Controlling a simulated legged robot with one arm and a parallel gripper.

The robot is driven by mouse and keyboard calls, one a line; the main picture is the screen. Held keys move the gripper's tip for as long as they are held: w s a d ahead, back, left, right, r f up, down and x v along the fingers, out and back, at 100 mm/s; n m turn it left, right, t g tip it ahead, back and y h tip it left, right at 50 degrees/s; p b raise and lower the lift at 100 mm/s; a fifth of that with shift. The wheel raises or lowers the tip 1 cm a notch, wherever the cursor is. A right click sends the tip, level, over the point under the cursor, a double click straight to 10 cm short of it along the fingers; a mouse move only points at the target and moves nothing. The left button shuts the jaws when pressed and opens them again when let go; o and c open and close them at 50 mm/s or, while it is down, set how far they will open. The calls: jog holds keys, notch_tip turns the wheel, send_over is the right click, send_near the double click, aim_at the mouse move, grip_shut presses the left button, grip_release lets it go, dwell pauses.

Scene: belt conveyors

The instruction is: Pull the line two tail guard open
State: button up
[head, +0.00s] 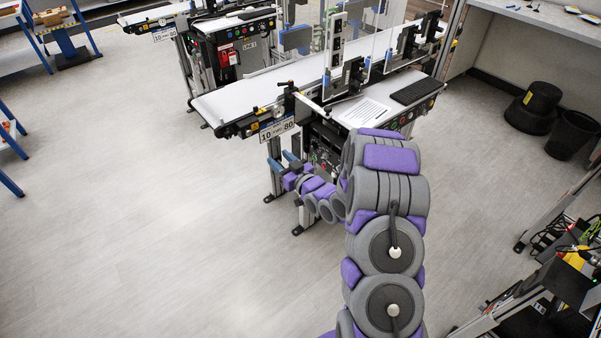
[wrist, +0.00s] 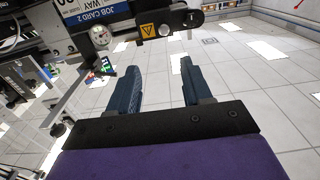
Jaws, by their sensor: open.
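My gripper (head: 283,162) is under the near end of the nearer conveyor (head: 225,112), close to its legs. In the wrist view my gripper (wrist: 158,70) has its two dark blue fingers well apart, with nothing between them. A clear panel (wrist: 72,103) with a pale edge is left of the fingers and apart from them; I cannot tell for sure that it is the tail guard. A dark conveyor end bracket (wrist: 150,28) with a yellow warning label crosses above the fingertips. In the head view the guard cannot be made out.
A card (head: 277,128) reading 10 and 80 hangs at the conveyor end. A second conveyor (head: 215,25) stands behind. Black bins (head: 572,133) stand at right.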

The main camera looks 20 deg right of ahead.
jog(key=s+d+r+g+h+b, duration=0.1)
jog(key=s+r+g+h, duration=0.2)
jog(key=s+g+h, duration=0.2)
jog(key=shift+s+d+r+m+g+h+b, duration=0.3)
jog(key=shift+s+g, duration=1.4)
jog(key=shift+s, duration=1.25)
jog(key=shift+f, duration=0.1)
